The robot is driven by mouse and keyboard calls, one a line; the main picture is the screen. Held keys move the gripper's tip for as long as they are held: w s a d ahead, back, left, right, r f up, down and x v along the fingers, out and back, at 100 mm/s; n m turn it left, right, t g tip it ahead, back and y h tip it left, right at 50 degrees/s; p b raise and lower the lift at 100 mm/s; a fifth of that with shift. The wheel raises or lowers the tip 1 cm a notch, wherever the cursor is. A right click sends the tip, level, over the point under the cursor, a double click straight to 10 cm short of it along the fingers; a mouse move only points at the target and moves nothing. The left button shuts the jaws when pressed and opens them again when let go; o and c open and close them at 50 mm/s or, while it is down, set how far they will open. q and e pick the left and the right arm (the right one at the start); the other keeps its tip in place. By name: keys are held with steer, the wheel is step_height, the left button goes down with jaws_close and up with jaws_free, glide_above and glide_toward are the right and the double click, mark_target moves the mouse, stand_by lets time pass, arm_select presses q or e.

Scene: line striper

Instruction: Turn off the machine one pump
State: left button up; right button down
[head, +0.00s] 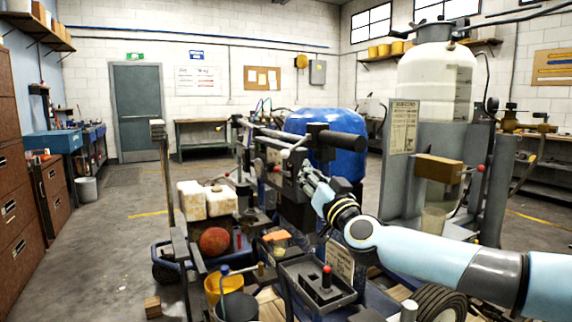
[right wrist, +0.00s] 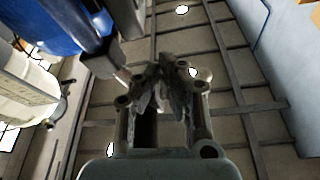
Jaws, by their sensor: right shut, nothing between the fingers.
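The line striper (head: 297,198) stands in front of me, with a dark control housing at its middle and a blue tank (head: 345,125) behind. A small red part (head: 277,169) shows on the housing. I cannot tell which control is the pump switch. My right gripper (head: 308,172) is at the right side of the housing, its fingers pointing up and left; contact is unclear. In the right wrist view its fingers (right wrist: 163,88) are together, with nothing between them. The blue tank also shows there at the upper left (right wrist: 60,25). My left gripper is out of view.
A red-knobbed lever (head: 326,276) stands on a grey box at the front. A white tank (head: 435,85) on a grey frame stands at right, with another red-knobbed lever (head: 480,169). Buckets and blocks crowd the cart's left. Floor at left is mostly clear.

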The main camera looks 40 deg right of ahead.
mark_target(282, 172)
steer(key=b+x, duration=0.2)
steer(key=x, duration=0.8)
steer(key=shift+f, duration=0.15)
steer(key=w+f+b, duration=0.2)
steer(key=f+b, duration=0.1)
steer(key=shift+w, duration=0.2)
